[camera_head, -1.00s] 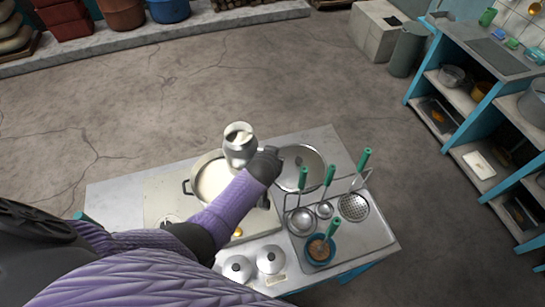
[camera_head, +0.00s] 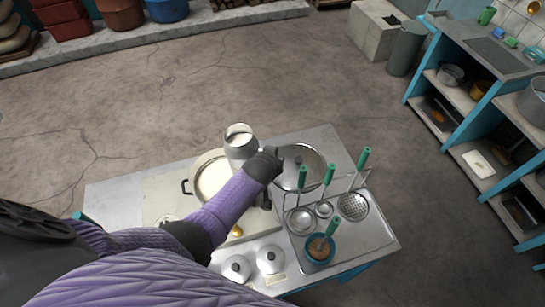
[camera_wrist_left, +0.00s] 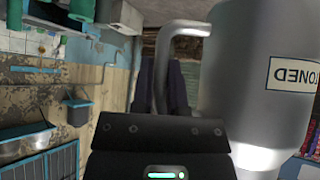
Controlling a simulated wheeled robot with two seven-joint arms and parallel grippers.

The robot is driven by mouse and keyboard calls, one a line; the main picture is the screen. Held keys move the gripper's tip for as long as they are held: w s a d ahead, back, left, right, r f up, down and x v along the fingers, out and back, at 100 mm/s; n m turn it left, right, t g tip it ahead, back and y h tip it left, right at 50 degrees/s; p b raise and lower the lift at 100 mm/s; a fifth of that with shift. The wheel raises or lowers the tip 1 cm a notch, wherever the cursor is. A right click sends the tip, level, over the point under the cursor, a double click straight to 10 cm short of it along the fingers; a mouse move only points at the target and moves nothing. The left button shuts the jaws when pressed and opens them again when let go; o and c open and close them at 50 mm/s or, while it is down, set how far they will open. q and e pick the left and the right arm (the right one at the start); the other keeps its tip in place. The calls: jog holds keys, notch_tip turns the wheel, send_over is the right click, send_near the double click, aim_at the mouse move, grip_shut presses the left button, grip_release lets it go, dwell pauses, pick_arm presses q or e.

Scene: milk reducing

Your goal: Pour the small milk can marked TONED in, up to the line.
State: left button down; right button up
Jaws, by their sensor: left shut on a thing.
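My left gripper (camera_head: 264,164) is shut on the handle of a grey metal milk can (camera_head: 241,150). The can is nearly upright above the far right rim of a wide pot (camera_head: 185,187); white milk shows in its mouth. The pot holds white milk, partly hidden by my purple sleeve; I cannot make out a line in it. My right gripper is not in view.
A round metal lid (camera_head: 310,165) lies right of the pot. A rack of green-handled ladles (camera_head: 325,210) and a blue cup (camera_head: 318,254) stand at the right. Two small lidded cans (camera_head: 237,268) stand at the near edge. The counter's left end (camera_head: 115,200) is clear.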

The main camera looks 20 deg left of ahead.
pick_arm(q)
jog(key=shift+w+d+r+n+h+p, duration=0.15)
jog(key=shift+d+r+h+p, duration=0.1)
jog(key=shift+r+h+p, duration=0.15)
jog(key=shift+d+r+n+h+p, duration=0.15)
jog(key=shift+d+r+h+p, duration=0.1)
jog(key=shift+r, duration=0.25)
jog(key=shift+r, duration=0.1)
jog(key=shift+d+r+n+t+h, duration=0.2)
jog(key=shift+r+n+t+h, duration=0.1)
jog(key=shift+r+h, duration=0.2)
jog(key=shift+d+r+h, duration=0.15)
jog(key=shift+r+h, duration=0.2)
jog(key=shift+r, duration=0.05)
jog(key=shift+d+f+n+t+h+b, duration=0.15)
jog(key=shift+f+n+t+h+b, duration=0.45)
jog(key=shift+b, duration=2.1)
jog(key=shift+a+n+h+b, duration=0.25)
jog(key=shift+n+h+b, duration=0.75)
jog(key=shift+b, duration=1.55)
jog(key=shift+a+r+n+t+h+b, duration=0.35)
jog(key=shift+t+h+b, duration=0.3)
jog(key=shift+b, duration=1.15)
